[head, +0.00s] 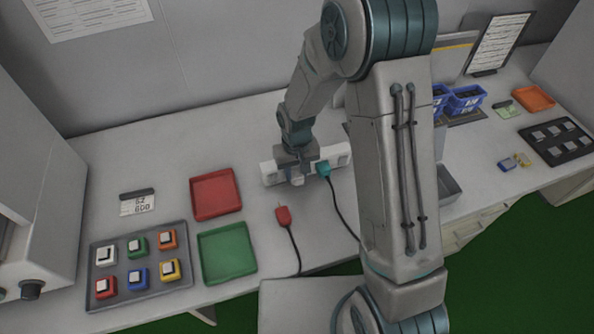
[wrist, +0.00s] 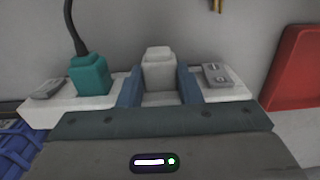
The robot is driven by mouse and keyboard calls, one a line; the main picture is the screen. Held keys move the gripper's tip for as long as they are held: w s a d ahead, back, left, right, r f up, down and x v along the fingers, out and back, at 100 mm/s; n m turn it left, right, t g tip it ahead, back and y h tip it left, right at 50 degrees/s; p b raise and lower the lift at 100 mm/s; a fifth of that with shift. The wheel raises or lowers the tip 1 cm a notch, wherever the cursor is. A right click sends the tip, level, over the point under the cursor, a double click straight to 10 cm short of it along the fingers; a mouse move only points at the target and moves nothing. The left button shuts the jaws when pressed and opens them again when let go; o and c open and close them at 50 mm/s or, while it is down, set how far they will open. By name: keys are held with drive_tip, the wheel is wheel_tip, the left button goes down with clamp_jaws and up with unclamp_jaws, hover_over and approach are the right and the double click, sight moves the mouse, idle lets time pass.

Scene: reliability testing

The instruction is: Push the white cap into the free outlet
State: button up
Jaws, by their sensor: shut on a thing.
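The white power strip (head: 339,152) lies on the bench; it also spans the wrist view (wrist: 112,94). A teal plug (head: 323,168) with a dark cord stands in it, left of my fingers in the wrist view (wrist: 88,75). My gripper (head: 298,177) is at the strip, shut on the white cap (wrist: 160,70), which sits between its two blue fingers. The cap is over the strip between the teal plug and a grey piece (wrist: 216,75). The cap's underside and any outlet below it are hidden, so I cannot tell how deep it sits.
A red plug (head: 283,215) on a cord lies loose in front of the strip. A red tray (head: 215,193), a green tray (head: 227,252) and a dark tray (head: 140,303) with several coloured blocks lie left. Blue bins (head: 466,99) stand right, partly behind my arm.

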drive_tip(key=shift+w, duration=0.15)
drive_tip(key=o, duration=1.1)
drive_tip(key=shift+c, duration=0.2)
wheel_tip(320, 180, up, 14)
drive_tip(key=s+d+r+m+t, duration=0.1)
drive_tip(key=s+d+r, duration=0.3)
drive_tip(key=s+d, duration=0.2)
drive_tip(key=s+d+r+m+t, duration=0.2)
drive_tip(key=s+d+r, duration=0.2)
drive_tip(key=s+d, duration=0.3)
drive_tip(key=s, duration=0.4)
drive_tip(key=shift+d+r, duration=0.15)
drive_tip(key=shift+r, duration=0.2)
